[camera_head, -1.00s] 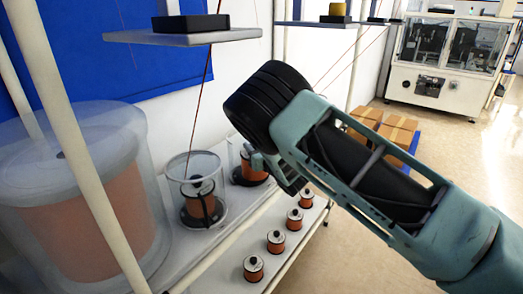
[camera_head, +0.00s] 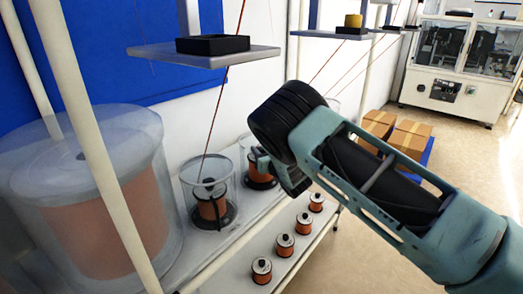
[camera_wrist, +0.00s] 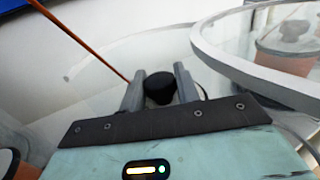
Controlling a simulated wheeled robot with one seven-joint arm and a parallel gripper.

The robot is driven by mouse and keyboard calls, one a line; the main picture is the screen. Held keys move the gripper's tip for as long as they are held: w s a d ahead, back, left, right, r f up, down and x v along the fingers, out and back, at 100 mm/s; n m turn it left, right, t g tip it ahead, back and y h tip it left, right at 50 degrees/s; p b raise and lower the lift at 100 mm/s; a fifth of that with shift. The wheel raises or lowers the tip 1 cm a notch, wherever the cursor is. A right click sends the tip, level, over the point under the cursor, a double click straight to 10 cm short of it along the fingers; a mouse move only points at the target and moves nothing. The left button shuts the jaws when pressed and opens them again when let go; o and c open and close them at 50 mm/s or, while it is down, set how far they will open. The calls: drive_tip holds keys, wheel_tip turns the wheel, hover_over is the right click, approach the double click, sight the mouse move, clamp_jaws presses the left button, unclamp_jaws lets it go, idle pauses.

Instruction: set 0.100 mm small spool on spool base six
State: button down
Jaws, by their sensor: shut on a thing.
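My gripper (camera_head: 260,160) reaches in at the middle of the head view, above a row of copper spools in clear tubes. In the wrist view its two fingers (camera_wrist: 160,85) are closed around a black knob (camera_wrist: 160,90), the top of the spool it holds. The spool's body is hidden there by the hand. In the head view a copper spool (camera_head: 259,181) shows just below the fingertips, over a dark base. I cannot tell whether it rests on that base. No diameter label is readable.
A clear tube with a copper spool (camera_head: 211,208) stands to the left, and a large spool in a clear tub (camera_head: 110,225) is farther left. Several small spools (camera_head: 284,246) line the lower shelf. White posts (camera_head: 98,150) and a thin copper wire (camera_wrist: 85,42) run close by.

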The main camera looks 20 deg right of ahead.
drive_tip(key=c, duration=1)
unclamp_jaws()
drive_tip(key=shift+c, duration=0.2)
drive_tip(key=shift+r, duration=0.1)
drive_tip(key=s+d+m+g+h+b, duration=0.1)
drive_tip(key=s+m, duration=0.2)
drive_tip(key=s, duration=0.3)
drive_tip(key=s+d+m+h+b, duration=0.1)
drive_tip(key=s+d+m, duration=0.1)
drive_tip(key=s, duration=0.4)
drive_tip(key=s+a+r+m+g, duration=0.1)
drive_tip(key=s+a+m+g, duration=0.45)
drive_tip(key=s+m, duration=0.4)
drive_tip(key=s+a+r+m+g, duration=0.2)
drive_tip(key=s+a+m+g, duration=0.35)
drive_tip(key=s+m, duration=0.4)
drive_tip(key=s+d+r+m+g+h, duration=0.1)
drive_tip(key=s+r+m+g, duration=0.1)
drive_tip(key=s, duration=0.9)
drive_tip(key=s+r+m+g, duration=0.3)
drive_tip(key=s+r+m, duration=0.1)
drive_tip(key=s, duration=0.8)
drive_tip(key=shift+d+m+h, duration=0.4)
drive_tip(key=shift+m, duration=0.2)
